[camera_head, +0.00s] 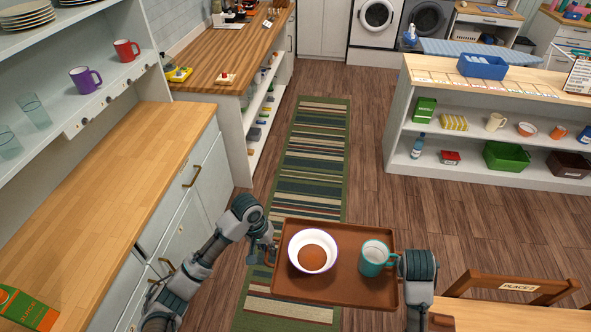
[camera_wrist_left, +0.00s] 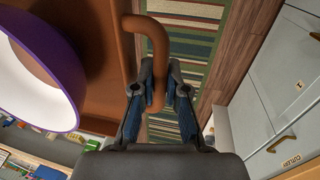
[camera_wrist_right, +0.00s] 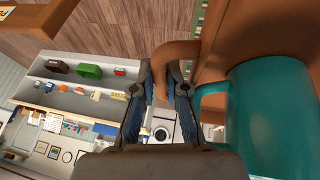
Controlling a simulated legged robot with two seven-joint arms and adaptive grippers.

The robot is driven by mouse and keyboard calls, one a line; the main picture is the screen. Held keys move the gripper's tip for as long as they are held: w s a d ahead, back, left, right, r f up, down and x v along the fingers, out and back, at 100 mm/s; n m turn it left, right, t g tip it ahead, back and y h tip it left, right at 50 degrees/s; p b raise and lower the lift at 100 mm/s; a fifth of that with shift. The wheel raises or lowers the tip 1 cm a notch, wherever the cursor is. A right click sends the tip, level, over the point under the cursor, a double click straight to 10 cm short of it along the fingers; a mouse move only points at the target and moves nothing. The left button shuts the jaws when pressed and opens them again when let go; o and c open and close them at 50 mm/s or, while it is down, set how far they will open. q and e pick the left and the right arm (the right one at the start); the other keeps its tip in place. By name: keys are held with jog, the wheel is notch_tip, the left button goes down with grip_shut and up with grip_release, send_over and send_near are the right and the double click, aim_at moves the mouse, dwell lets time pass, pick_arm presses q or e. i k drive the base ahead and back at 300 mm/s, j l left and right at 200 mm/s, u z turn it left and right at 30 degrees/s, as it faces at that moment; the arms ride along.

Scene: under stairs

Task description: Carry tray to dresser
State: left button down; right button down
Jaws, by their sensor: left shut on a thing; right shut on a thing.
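A brown tray (camera_head: 345,287) is held level above the floor, between my two arms in the head view. On it stand a white bowl with a purple rim and brown contents (camera_head: 313,251) at the left and a teal mug (camera_head: 374,259) at the right. My left gripper (camera_wrist_left: 158,92) is shut on the tray's left handle (camera_wrist_left: 150,35). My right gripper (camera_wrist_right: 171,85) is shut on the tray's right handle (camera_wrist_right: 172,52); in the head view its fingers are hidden. The bowl also shows in the left wrist view (camera_wrist_left: 38,65), the mug in the right wrist view (camera_wrist_right: 262,115).
A wood-topped dresser (camera_head: 110,185) stands at the left, with a carton (camera_head: 25,310) at its near end and shelves with mugs above. A striped runner (camera_head: 310,165) lies ahead. A white shelf unit (camera_head: 470,155) stands at the right; a chair (camera_head: 510,287) is near right.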

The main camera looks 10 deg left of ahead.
aim_at(119, 206)
jog(key=i+j+u, duration=0.15)
jog(key=u, duration=0.9)
jog(key=i+j+z, duration=0.15)
jog(key=i, duration=1)
jog(key=i+u, duration=0.25)
jog(key=i+l+u, duration=0.2)
jog(key=i, duration=0.2)
jog(key=i+u, duration=0.1)
jog(key=u, duration=0.3)
jog(key=i+u, duration=0.15)
jog(key=u, duration=0.25)
jog(key=i+u, duration=0.1)
jog(key=u, duration=0.8)
